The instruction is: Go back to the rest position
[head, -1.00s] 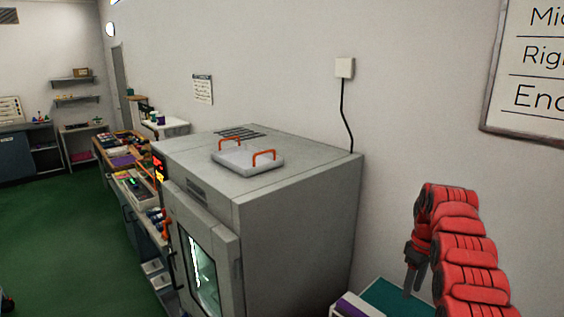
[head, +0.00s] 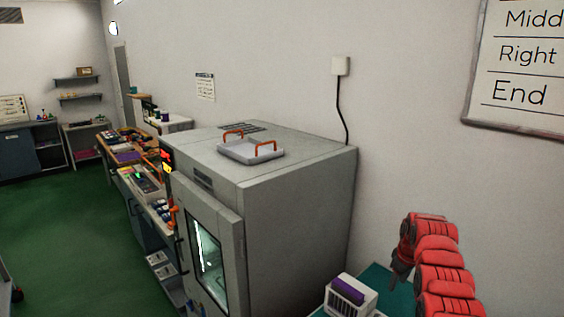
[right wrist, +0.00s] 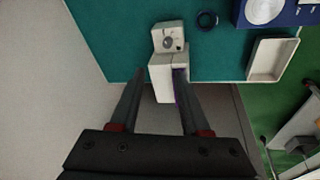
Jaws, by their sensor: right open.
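Beyond the fingertips is a white box-like holder (right wrist: 160,88) by the edge of a teal surface. A white slotted rack with a purple top (head: 350,295) stands left of the gripper in the head view. My left gripper does not show.
A large grey oven-like cabinet (head: 285,175) stands at centre, with an orange-handled tray (head: 250,153) on top. The teal table top (head: 385,285) lies under the right gripper. A cluttered bench (head: 135,165) runs behind the cabinet. Green floor (head: 70,235) is open at left.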

